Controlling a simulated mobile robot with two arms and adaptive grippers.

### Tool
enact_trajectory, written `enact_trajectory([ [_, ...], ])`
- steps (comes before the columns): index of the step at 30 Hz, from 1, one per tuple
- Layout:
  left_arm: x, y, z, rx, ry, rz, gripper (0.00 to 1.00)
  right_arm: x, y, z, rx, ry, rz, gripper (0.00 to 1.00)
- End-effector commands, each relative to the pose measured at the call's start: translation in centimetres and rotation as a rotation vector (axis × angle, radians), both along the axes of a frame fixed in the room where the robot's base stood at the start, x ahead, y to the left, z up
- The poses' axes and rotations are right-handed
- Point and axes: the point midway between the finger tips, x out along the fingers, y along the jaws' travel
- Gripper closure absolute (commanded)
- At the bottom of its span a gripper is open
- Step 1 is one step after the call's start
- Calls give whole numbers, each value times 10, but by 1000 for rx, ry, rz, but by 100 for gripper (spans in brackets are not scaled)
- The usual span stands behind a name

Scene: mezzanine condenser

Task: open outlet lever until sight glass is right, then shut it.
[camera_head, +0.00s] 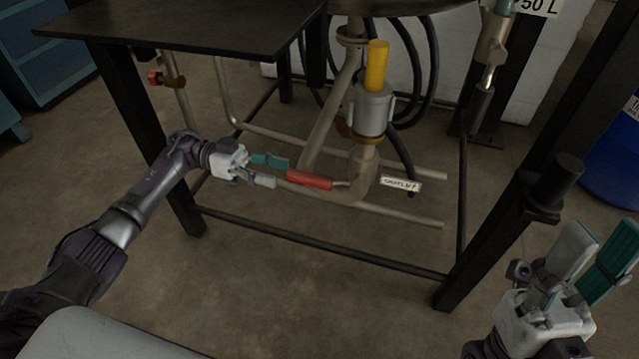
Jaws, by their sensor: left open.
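The red lever handle (310,180) lies nearly level along the lower pipe, below the metal table. A white tag reading OUTLET (401,185) hangs just right of it. Above stands a grey cylindrical fitting (372,108) with a yellow upright cylinder (377,65) on top; I cannot tell whether this is the sight glass. My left gripper (276,171) is open, its teal and grey fingertips just left of the lever's free end. Contact with the lever cannot be made out. My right gripper (603,243) is at the lower right, fingers apart, empty and away from the pipes.
The black table frame has a leg (150,140) beside my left arm and a low crossbar (320,245) in front of the pipes. A small red handle (155,78) is on another pipe at the upper left. A blue drum (615,165) stands at the right.

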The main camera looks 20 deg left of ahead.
Motion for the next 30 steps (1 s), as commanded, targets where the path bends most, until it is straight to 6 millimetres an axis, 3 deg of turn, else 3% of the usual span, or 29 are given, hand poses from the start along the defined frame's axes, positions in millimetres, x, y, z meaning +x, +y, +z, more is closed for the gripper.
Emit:
enact_trajectory([
  [6, -3, -49, -2, -6, -4, -2, 47, 1, 0, -10, -1, 2, 0, 60],
  [12, -3, -82, -2, -4, -3, 0, 47, 1, 0, -16, -1, 3, 0, 60],
  [18, -3, -97, -1, -3, -2, 2, 47, 1, 0, -19, -1, 3, 0, 60],
  [27, -3, -99, 0, -3, -1, 3, 47, 1, 0, -19, -1, 3, 0, 60],
  [30, -3, -98, 0, -3, -1, 3, 64, 1, 0, -19, -1, 3, 0, 60],
])
